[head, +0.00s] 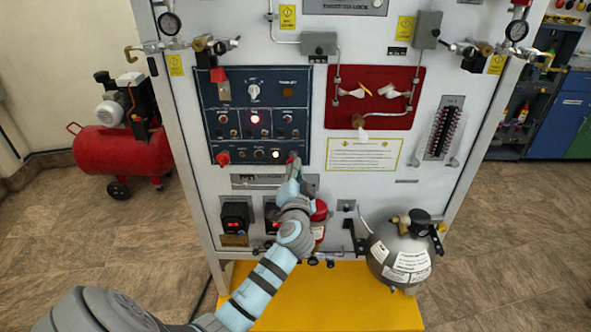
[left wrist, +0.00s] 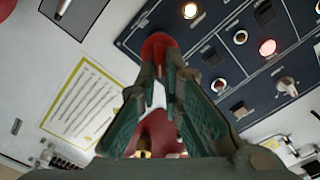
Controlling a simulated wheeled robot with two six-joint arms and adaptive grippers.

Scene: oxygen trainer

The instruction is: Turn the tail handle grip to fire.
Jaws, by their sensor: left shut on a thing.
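The blue control panel (head: 288,88) is on the front of the white trainer cabinet. A red handle grip (head: 292,158) sits at its lower right corner; I cannot read its label. My left gripper (head: 292,165) reaches up to this grip from below and covers part of it. In the left wrist view the red grip (left wrist: 158,44) is between the fingertips of my left gripper (left wrist: 163,55), which is shut on it. A similar red grip (head: 223,158) at the panel's lower left is free. My right gripper is not in view.
A red panel (head: 374,78) with fittings is right of the blue panel. A red extinguisher (head: 319,222) hangs close beside my left arm. A grey tank (head: 398,255) stands at lower right on the yellow base (head: 345,300). A red compressor (head: 115,150) is at far left.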

